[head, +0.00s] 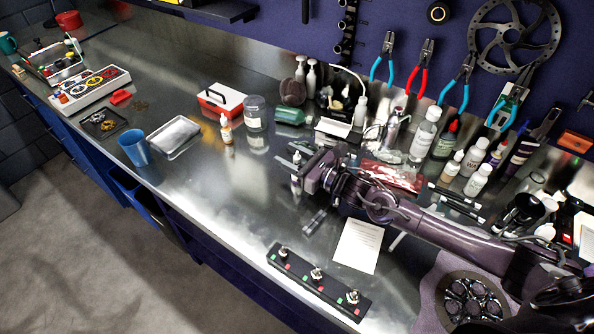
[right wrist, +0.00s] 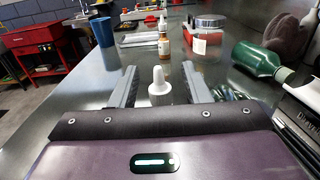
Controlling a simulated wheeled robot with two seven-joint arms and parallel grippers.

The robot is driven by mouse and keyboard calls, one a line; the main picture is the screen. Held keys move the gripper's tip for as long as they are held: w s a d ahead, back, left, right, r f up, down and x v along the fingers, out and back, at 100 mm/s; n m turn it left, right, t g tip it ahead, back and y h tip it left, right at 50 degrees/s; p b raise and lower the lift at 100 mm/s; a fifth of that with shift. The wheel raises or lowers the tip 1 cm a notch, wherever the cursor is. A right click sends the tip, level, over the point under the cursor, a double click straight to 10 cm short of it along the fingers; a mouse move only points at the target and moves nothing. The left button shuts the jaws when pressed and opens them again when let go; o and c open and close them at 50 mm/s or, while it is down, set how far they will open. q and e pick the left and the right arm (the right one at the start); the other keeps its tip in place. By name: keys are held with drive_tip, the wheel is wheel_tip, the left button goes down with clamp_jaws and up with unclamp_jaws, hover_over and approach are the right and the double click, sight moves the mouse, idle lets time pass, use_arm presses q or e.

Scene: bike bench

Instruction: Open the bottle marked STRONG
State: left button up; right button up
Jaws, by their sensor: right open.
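A small dropper bottle with a white pointed cap (right wrist: 160,84) stands between the fingers of my right gripper (right wrist: 160,74) in the right wrist view. Its body is mostly hidden by the gripper, and its label cannot be read. My right gripper (head: 300,187) is open, with a gap on each side of the cap. In the head view the white cap (head: 297,158) shows close to the fingers. A second dropper bottle, amber with a white top (head: 226,129), stands farther along the bench; it also shows in the right wrist view (right wrist: 164,45). My left gripper is not in view.
A glass jar (head: 255,114), a red and white box (head: 219,101), a metal tray (head: 174,137) and a blue cup (head: 135,148) stand beyond. A green bottle (right wrist: 260,60) lies at the right. Several bottles crowd the back right.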

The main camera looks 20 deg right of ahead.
drive_tip(key=shift+c, duration=0.3)
clamp_jaws()
drive_tip(key=shift+d, duration=0.1)
drive_tip(key=shift+r, duration=0.1)
wheel_tip(320, 180, up, 20)
drive_tip(key=b, duration=0.4)
drive_tip(key=shift+b, duration=0.3)
drive_tip(key=c, duration=0.6)
unclamp_jaws()
clamp_jaws()
drive_tip(key=shift+f, duration=0.2)
